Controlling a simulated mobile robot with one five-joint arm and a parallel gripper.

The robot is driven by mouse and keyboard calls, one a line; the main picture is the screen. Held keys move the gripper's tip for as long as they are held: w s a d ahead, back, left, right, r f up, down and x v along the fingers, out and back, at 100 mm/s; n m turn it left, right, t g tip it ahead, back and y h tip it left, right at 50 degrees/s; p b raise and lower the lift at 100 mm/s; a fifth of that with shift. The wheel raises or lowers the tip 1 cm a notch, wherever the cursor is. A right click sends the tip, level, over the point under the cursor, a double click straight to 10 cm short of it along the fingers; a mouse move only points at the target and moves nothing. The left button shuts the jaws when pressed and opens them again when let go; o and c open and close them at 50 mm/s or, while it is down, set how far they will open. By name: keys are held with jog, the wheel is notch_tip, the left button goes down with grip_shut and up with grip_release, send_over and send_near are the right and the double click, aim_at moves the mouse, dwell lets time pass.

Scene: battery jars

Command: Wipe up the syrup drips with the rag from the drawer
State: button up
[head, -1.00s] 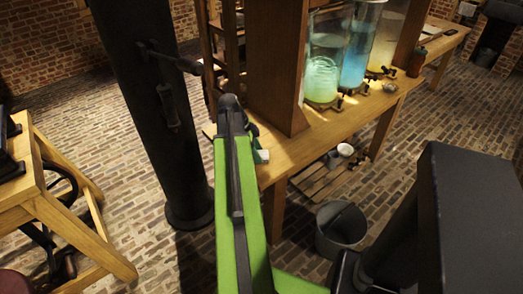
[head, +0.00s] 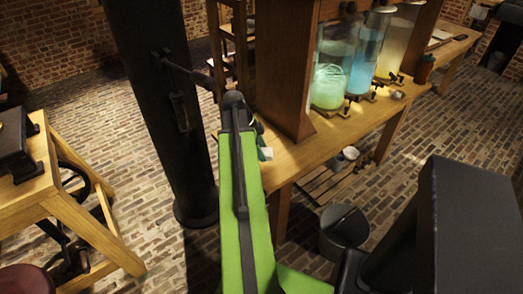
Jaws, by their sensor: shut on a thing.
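My arm's green link reaches up to a black joint over the left end of the wooden bench (head: 300,157). My gripper (head: 258,130) is mostly hidden behind this link; only a dark bit shows at its right side. The gripper is shut on a small pale thing (head: 265,153), which peeks out beside the link over the bench and may be the rag. I cannot tell whether it touches the bench top. No syrup drips can be made out, and I see no drawer.
Glass jars with green (head: 328,87), blue (head: 366,55) and pale yellow (head: 398,42) liquid stand on the bench beside a wooden post (head: 287,70). A black column (head: 160,100) stands left. A grey bucket (head: 343,228) and slatted pallet (head: 325,183) lie low in front.

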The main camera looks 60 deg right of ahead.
jog(key=shift+r, duration=0.25)
jog(key=shift+r, duration=0.1)
notch_tip(320, 180, up, 3)
jog(key=p, duration=0.3)
